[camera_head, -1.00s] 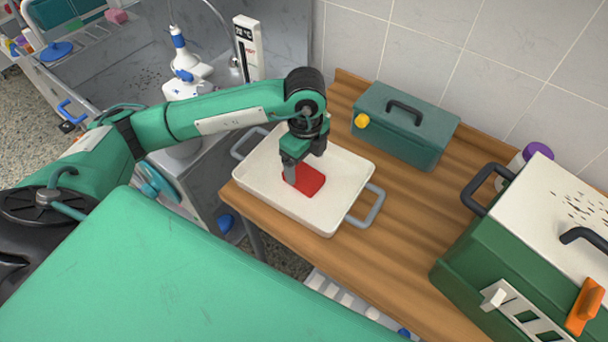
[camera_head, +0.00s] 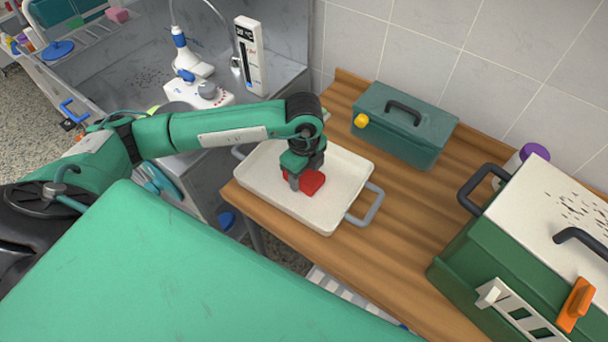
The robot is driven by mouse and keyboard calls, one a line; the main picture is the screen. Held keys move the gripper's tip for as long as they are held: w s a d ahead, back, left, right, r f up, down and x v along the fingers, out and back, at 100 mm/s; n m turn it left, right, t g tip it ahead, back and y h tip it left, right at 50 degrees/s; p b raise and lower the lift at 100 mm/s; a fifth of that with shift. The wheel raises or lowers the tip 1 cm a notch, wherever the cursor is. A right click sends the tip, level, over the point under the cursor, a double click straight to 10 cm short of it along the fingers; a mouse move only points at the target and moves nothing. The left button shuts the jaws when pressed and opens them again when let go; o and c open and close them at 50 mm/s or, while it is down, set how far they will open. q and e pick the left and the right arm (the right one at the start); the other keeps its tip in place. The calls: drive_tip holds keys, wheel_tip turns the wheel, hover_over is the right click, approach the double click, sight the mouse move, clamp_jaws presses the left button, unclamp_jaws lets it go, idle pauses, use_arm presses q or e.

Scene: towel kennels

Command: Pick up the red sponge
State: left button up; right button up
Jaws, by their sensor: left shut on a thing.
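The red sponge (camera_head: 313,184) is in the white tray (camera_head: 265,197), near its middle. The tray has grey handles and stands on the wooden table. My left gripper (camera_head: 300,183) points down over the sponge and is shut on it. The gripper covers the sponge's left and back parts. I cannot tell whether the sponge is clear of the tray floor. My right gripper is not in view.
A teal box (camera_head: 405,125) with a dark handle stands behind the tray against the tiled wall. A large green and white carrier (camera_head: 530,250) stands at the right. Bare wooden table (camera_head: 400,230) lies between tray and carrier.

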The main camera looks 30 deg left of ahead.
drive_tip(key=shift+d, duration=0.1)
